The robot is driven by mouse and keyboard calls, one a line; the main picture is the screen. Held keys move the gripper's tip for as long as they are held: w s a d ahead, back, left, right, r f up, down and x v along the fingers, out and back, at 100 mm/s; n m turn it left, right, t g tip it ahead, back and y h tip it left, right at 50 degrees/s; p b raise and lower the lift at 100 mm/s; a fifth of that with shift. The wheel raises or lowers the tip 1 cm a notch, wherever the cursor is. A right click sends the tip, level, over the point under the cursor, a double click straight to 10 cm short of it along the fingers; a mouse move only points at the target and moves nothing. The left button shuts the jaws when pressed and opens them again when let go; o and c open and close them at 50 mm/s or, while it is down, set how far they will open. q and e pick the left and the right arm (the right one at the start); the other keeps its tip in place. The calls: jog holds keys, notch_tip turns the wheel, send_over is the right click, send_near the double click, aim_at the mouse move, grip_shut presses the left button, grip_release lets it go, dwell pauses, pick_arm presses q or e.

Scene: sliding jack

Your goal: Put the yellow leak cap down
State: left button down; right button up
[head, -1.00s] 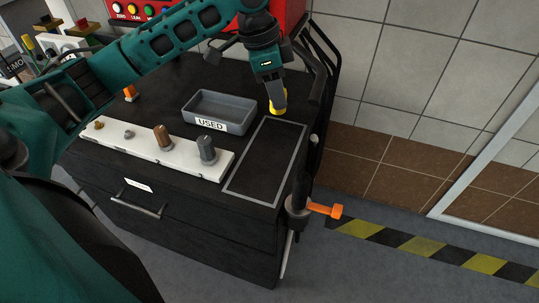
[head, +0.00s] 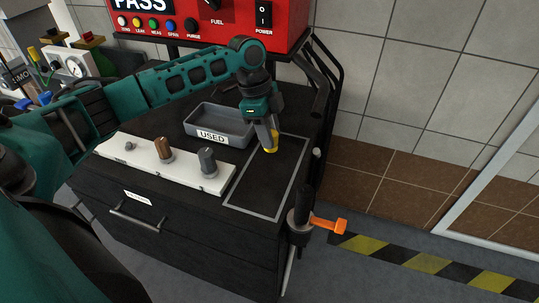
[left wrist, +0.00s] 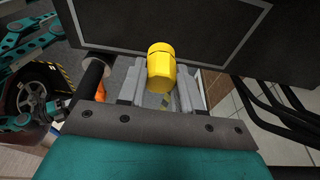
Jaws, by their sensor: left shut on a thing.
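The yellow leak cap (head: 270,146) is held at the tips of my left gripper (head: 268,136), inside the upper left part of the grey outlined rectangle (head: 253,213) on the black cart top. In the left wrist view the yellow cap (left wrist: 161,66) sits between the two grey fingers of my left gripper (left wrist: 161,85), which are shut on it. The gripper points down. I cannot tell if the cap touches the surface. My right gripper is not in view.
A grey tray labelled USED (head: 207,137) stands left of the gripper. A white strip (head: 137,152) with several metal fittings lies in front of it. An orange-handled post (head: 327,224) is at the cart's right corner. The outlined rectangle is otherwise clear.

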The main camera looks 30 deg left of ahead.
pick_arm(q)
jog(key=shift+f+b, duration=0.3)
jog(key=shift+f, duration=3.3)
jog(key=shift+f, duration=0.1)
jog(key=c, duration=0.8)
grip_release()
jog(key=p+v, duration=0.1)
jog(key=v, duration=1.1)
